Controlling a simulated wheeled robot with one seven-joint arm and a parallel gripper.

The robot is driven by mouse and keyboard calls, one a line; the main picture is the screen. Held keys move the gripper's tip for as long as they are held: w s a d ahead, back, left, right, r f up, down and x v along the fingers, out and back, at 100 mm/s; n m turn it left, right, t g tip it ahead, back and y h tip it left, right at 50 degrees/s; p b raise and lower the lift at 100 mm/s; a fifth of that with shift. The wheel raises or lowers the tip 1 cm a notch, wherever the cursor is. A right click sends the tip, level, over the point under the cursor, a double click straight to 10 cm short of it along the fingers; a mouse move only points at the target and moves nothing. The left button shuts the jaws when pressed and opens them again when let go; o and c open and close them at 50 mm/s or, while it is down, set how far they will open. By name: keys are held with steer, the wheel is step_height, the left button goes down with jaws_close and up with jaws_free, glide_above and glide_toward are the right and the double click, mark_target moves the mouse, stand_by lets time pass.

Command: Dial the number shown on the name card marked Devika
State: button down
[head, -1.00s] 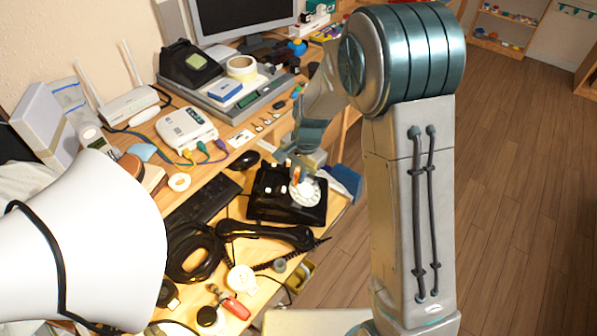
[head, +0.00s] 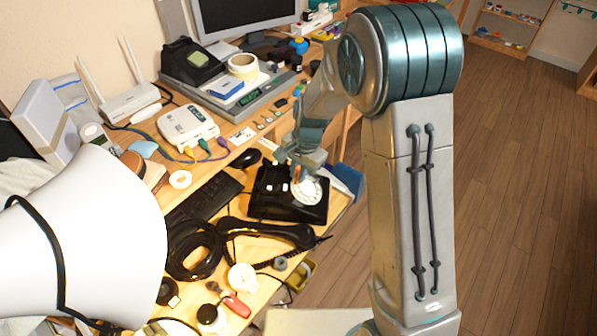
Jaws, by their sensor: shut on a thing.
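A black dial phone (head: 268,205) with a white dial (head: 310,190) stands near the desk's right edge. Its black handset (head: 270,232) lies off the phone, in front of it. My gripper (head: 297,172) is just above the dial's upper left side, pointing down. It is shut on a small orange thing at its tips; whether this touches the dial I cannot tell. The fingers are small and partly hidden by my wrist. A small white card (head: 243,135) lies behind the phone; its writing is too small to read, so I cannot tell whether it is marked Devika.
A black keyboard (head: 205,197), a mouse (head: 246,158) and a coiled black cable (head: 193,250) crowd the left of the phone. A white router (head: 187,127) and another dark phone (head: 192,62) stand farther back. A large white cone (head: 90,235) blocks the lower left. Open floor lies right.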

steer(key=shift+w+d, duration=0.15)
steer(key=shift+w, duration=0.35)
steer(key=shift+w+d+f, duration=0.2)
steer(key=shift+w+d, duration=0.15)
steer(key=shift+w, duration=0.2)
steer(key=shift+d, duration=0.1)
steer(key=shift+w+d+f, duration=0.2)
steer(key=shift+w+d, duration=0.1)
steer(key=shift+d, duration=0.1)
